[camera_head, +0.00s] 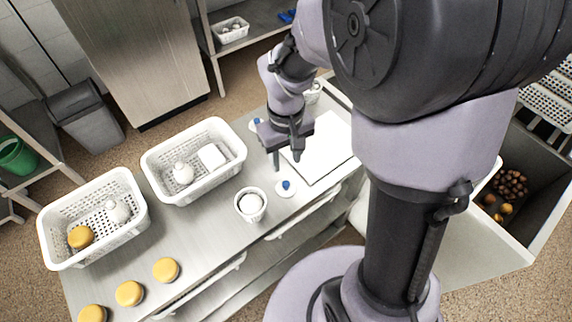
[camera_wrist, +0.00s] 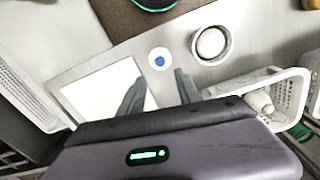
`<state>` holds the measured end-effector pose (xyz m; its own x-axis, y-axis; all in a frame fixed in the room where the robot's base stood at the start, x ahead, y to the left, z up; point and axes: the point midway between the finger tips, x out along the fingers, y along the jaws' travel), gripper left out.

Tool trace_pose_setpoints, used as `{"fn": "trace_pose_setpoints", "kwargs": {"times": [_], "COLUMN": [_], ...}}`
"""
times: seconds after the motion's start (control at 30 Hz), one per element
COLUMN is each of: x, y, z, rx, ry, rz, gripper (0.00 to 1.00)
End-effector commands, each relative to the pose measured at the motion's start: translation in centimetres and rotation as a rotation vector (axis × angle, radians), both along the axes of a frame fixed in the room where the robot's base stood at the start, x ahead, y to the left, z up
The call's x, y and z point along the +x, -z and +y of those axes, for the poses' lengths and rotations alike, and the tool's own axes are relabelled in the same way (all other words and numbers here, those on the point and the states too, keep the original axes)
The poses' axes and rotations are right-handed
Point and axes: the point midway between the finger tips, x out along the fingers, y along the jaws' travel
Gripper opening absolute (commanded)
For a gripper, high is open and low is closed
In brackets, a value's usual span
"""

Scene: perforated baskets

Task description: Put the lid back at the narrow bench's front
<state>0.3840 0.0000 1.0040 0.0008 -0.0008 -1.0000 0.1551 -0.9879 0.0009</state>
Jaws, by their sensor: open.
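A white round lid with a blue knob (camera_head: 286,188) lies on the steel bench (camera_head: 213,234) near its front edge, beside a white cup (camera_head: 250,204) holding a rounded white thing. The lid also shows in the wrist view (camera_wrist: 159,60), just beyond the fingertips, with the cup (camera_wrist: 210,43) to its right. My gripper (camera_head: 287,160) is open and empty, its fingers pointing down above the bench, behind the lid. In the wrist view the fingers (camera_wrist: 158,90) are spread apart, nothing between them. A second white disc with a blue knob (camera_head: 255,123) lies farther back, partly hidden by my gripper.
A white board (camera_head: 328,155) lies right of my gripper. Two perforated white baskets (camera_head: 150,163) (camera_head: 45,238) stand to the left, holding white bottles and other items. Several yellow round things (camera_head: 165,270) lie at the bench's left end. A grey bin (camera_head: 87,118) stands behind on the floor.

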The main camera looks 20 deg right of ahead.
Motion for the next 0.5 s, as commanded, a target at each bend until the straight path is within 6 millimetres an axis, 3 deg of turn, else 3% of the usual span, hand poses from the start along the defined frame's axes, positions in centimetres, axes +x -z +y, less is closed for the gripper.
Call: {"fn": "trace_pose_setpoints", "kwargs": {"times": [0.13, 0.23, 0.3, 0.4, 0.5], "x": [-0.2, -1.9, -4.2, -7.9, -10.9], "y": [-2.4, -6.6, -10.1, -13.9, -15.8], "z": [0.1, 0.7, 1.4, 2.4, 3.3], "rx": [0.005, 0.039, 0.085, 0.168, 0.247], "ry": [0.019, 0.115, 0.216, 0.354, 0.455], "rz": [-0.021, -0.112, -0.203, -0.319, -0.404], "gripper": [0.41, 0.41, 0.41, 0.41, 0.41]}}
